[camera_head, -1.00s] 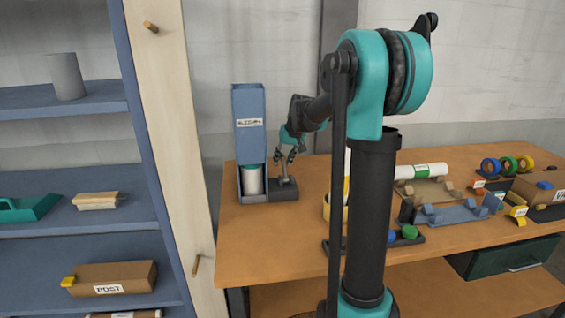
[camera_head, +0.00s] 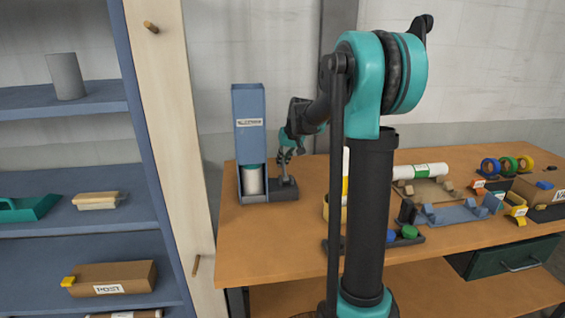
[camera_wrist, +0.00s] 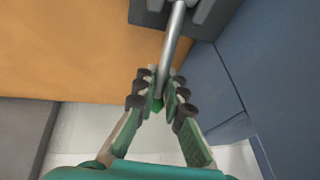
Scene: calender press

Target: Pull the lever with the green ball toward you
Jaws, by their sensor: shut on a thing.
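The lever is a grey metal rod (camera_wrist: 172,45) that rises from a dark base (camera_head: 287,193) on the table. In the wrist view its green ball (camera_wrist: 157,105) sits between my fingers and is mostly hidden by them. My gripper (camera_wrist: 162,80) is shut on the lever at its ball end, with a finger on each side of the rod. In the head view my gripper (camera_head: 285,160) is just above the lever's base, and the ball is too small to make out there.
A tall blue dispenser (camera_head: 249,108) stands directly left of the lever, with a white container (camera_head: 252,182) in its lower opening. A shelf post (camera_head: 168,120) is further left. Rolls and holders lie on the right of the table (camera_head: 275,235).

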